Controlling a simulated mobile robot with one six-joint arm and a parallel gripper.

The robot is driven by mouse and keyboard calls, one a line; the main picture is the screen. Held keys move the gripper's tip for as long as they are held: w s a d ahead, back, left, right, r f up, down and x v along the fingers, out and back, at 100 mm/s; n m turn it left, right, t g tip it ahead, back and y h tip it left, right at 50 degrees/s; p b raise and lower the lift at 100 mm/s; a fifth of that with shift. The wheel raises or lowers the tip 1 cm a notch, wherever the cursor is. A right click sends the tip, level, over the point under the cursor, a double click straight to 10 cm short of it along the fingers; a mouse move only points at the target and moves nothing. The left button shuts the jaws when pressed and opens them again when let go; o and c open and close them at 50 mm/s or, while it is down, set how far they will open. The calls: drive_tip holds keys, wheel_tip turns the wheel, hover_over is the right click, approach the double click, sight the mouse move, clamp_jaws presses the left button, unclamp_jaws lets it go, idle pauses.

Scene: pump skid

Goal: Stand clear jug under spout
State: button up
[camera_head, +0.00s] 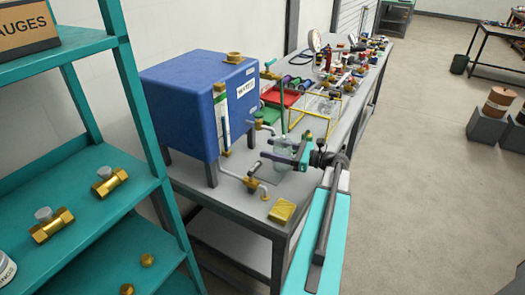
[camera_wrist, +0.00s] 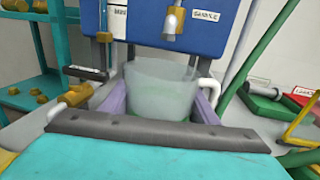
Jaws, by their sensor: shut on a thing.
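The clear jug (camera_head: 283,159) is upright in my gripper (camera_head: 281,150), beside the front of the blue water tank (camera_head: 185,105). In the wrist view the jug (camera_wrist: 160,88) sits between the two purple fingers of my gripper (camera_wrist: 160,104), which are shut on it. A grey spout nozzle (camera_wrist: 169,26) hangs in front of the tank, above the jug's rim in the picture. Whether it is directly over the mouth I cannot tell. The jug's lower part is hidden by my gripper, so contact with the bench cannot be seen.
A brass valve (camera_head: 252,181) with a bent pipe stands close to the jug. A yellow block (camera_head: 282,210) lies on the grey bench (camera_head: 232,204) near its front corner. A red tray (camera_head: 281,96) and a yellow frame (camera_head: 312,116) stand beyond. A teal shelf (camera_head: 95,165) is at left.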

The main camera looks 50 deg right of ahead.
drive_tip(key=p+x, duration=0.1)
drive_tip(key=x, duration=0.3)
drive_tip(key=shift+r, duration=0.1)
drive_tip(key=shift+s+f, duration=0.1)
drive_tip(key=shift+f, duration=0.75)
drive_tip(key=shift+f, duration=0.15)
drive_tip(key=o, duration=1)
drive_tip(key=shift+o, duration=0.2)
